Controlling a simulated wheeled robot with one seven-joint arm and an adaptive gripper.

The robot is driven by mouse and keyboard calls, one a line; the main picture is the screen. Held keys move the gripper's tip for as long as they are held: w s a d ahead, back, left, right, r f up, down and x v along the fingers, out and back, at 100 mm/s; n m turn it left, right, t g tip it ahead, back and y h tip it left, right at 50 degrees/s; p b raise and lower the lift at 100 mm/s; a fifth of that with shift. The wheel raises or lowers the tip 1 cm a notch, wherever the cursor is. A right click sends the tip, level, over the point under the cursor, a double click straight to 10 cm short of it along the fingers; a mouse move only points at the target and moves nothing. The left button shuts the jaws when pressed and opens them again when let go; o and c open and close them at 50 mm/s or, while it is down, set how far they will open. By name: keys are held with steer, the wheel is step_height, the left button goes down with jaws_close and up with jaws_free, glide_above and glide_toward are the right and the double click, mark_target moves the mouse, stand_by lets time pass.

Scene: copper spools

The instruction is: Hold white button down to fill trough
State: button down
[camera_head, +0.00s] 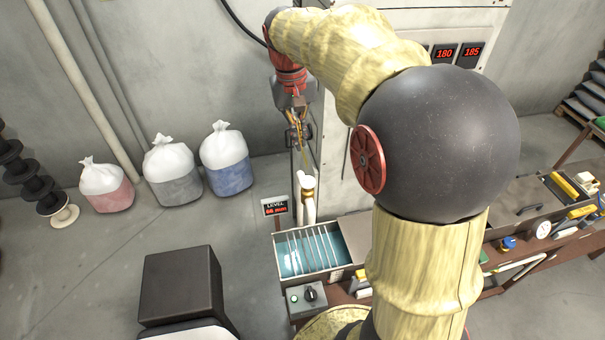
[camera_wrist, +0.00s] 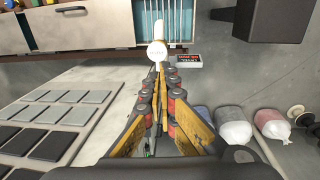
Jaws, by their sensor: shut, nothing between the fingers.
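The white button (camera_wrist: 157,53) is a round white cap with small lettering, facing the wrist camera. In the head view it tops a white pipe (camera_head: 309,207) with a brass-coloured collar.
A level display (camera_head: 275,206) with red digits, too small to read surely, stands left of the pipe. A control box (camera_head: 306,297) with a black knob sits before the trough. A tall grey cabinet (camera_head: 345,165) is close behind. Several filled bags (camera_head: 228,160) stand left.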

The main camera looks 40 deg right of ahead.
mark_target(305, 182)
steer(key=shift+f, duration=0.1)
steer(key=f, duration=0.4)
steer(key=d+f+p, duration=0.1)
steer(key=f, duration=0.4)
steer(key=f+p, duration=0.1)
steer(key=f, duration=0.3)
steer(key=shift+s+d+f, duration=0.15)
steer(key=shift+s+f, duration=0.05)
steer(key=shift+f, duration=0.15)
steer(key=shift+f+b, duration=0.55)
steer(key=shift+f, duration=0.45)
stand_by(0.8)
step_height(305, 182, up, 14)
steer(key=a, duration=0.1)
steer(key=shift+w+a+p, duration=0.15)
steer(key=shift+w+p, duration=0.05)
steer(key=shift+p, duration=0.2)
